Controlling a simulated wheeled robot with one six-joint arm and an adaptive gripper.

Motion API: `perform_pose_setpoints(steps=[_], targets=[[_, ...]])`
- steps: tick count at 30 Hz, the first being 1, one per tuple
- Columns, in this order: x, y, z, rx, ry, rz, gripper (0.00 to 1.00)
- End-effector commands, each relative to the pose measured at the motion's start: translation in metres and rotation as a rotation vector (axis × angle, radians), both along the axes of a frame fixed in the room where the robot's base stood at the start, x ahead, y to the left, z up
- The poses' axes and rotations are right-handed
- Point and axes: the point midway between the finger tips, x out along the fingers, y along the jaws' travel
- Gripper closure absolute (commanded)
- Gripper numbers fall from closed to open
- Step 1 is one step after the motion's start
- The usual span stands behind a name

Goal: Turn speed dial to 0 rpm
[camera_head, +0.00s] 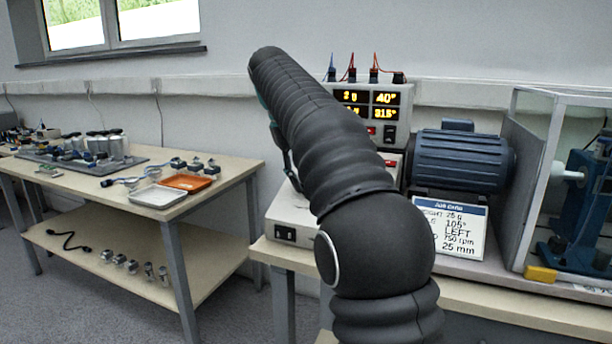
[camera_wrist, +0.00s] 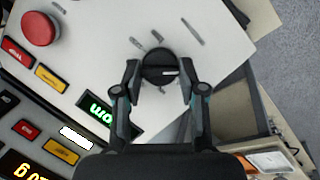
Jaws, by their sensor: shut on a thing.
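The speed dial (camera_wrist: 160,68) is a round black knob with a white pointer line, on a pale panel (camera_wrist: 95,30) in the wrist view. Its pointer points right in that view. Tick marks surround the dial. My gripper (camera_wrist: 160,72) has one finger on each side of the dial and is shut on it. A green-lit display (camera_wrist: 98,112) is left of the gripper, partly covered by a finger, and its text is not fully readable. In the head view my arm hides the dial and most of the gripper.
A red button (camera_wrist: 38,29) and several red and yellow buttons are on the panel. A side table (camera_head: 230,165) holds trays.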

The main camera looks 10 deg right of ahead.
Motion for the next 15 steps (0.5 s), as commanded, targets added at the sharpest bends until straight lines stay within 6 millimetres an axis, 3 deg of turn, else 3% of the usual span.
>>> perform_pose_setpoints(steps=[1,2,4,15], targets=[[0.0005,0.0003,-0.0015,0.001,0.003,0.001,0.94],[0.0005,0.0003,-0.0015,0.001,0.003,0.001,0.54],[0.0005,0.0002,-0.0014,0.001,0.002,0.000,0.37],[0.0004,0.0004,0.0006,0.000,0.000,0.000,0.34]])
